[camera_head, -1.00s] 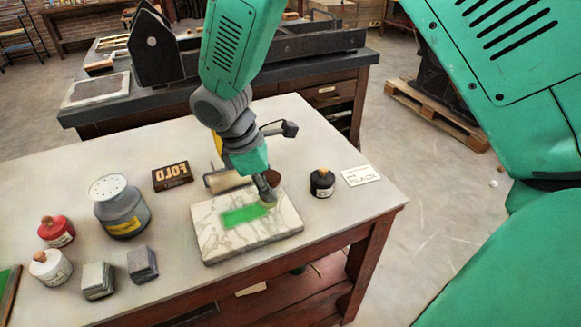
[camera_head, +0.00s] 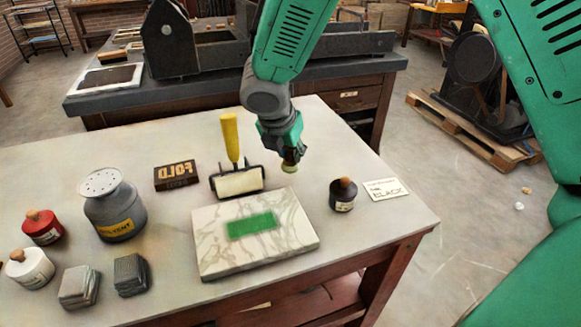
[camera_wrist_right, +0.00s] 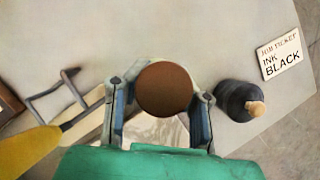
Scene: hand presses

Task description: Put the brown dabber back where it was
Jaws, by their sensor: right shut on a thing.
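The brown dabber (camera_wrist_right: 164,89) shows as a round brown top between the two fingers of my right gripper (camera_wrist_right: 160,108) in the right wrist view. In the head view my right gripper (camera_head: 289,158) is shut on the dabber, whose pale lower end (camera_head: 289,167) points down. It is above the table, just behind the marble slab (camera_head: 215,263) and right of the roller. Whether it touches the table I cannot tell. A green ink patch (camera_head: 251,225) lies on the slab. My left gripper is not in view.
A yellow-handled roller (camera_head: 231,138) stands behind the slab. A black ink bottle (camera_head: 343,194) and a "BLACK" card (camera_head: 385,190) are to the right. The solvent can (camera_head: 114,208), red bottle (camera_head: 42,227), white bottle (camera_head: 29,269) and FOLD block (camera_head: 176,175) are to the left.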

